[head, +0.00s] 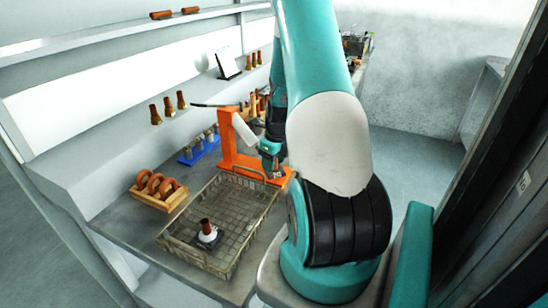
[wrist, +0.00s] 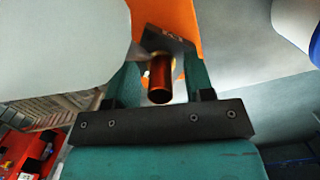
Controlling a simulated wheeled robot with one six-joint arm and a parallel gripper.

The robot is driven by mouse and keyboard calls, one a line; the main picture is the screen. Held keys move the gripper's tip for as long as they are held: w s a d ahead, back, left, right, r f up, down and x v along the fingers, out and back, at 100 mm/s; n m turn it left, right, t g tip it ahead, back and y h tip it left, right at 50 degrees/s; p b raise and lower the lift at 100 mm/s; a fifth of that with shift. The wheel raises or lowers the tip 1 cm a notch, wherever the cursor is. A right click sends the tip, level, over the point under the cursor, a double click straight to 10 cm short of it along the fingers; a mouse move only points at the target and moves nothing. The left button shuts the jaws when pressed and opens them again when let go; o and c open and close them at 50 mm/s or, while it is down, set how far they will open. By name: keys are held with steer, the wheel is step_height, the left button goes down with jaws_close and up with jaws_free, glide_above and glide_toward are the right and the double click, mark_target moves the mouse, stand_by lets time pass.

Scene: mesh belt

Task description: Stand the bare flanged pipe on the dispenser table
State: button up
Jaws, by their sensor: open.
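In the wrist view, a copper-brown pipe (wrist: 160,82) with a paler flange at its far end is between the two fingers of my gripper (wrist: 161,62). The fingers are apart, with a gap showing beside the pipe. A grey plate and the orange dispenser stand (wrist: 178,18) are just beyond it. In the head view, my gripper (head: 272,160) is low beside the orange dispenser (head: 228,150), over its orange base. The pipe at the gripper is hidden there by my arm. Whether the pipe rests on the dispenser table cannot be told.
A wire mesh basket (head: 170,241) holds a brown pipe (head: 206,226) upright in a white collar on a dark square base. A wooden rack (head: 176,202) with copper rings and a blue holder (head: 207,150) stand left of the dispenser. Several flanged pipes (head: 168,106) stand on the shelf.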

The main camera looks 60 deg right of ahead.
mark_target(277, 171)
step_height(277, 171, up, 12)
steer(key=s+b, duration=0.1)
steer(key=b, duration=0.1)
steer(key=w+a+r+n+y, duration=0.1)
steer(key=w+a+r+n, duration=0.1)
steer(key=a+n, duration=0.6)
steer(key=w+a+r+n, duration=0.25)
steer(key=a+n, duration=0.35)
steer(key=a, duration=0.4)
steer(key=w+a+r+n+y, duration=0.1)
steer(key=a+r+n, duration=0.2)
steer(key=a+n, duration=0.5)
steer(key=s+a+r+n+y, duration=0.1)
steer(key=s+a+n, duration=0.6)
steer(key=a+n, duration=0.3)
steer(key=s+a+r+n+g+y, duration=0.1)
steer(key=s+a+n, duration=0.6)
steer(key=a+n, duration=0.3)
steer(key=shift+s+a+r+n, duration=0.15)
steer(key=shift+a+r+n, duration=0.15)
steer(key=shift+n, duration=0.9)
steer(key=shift+d, duration=0.1)
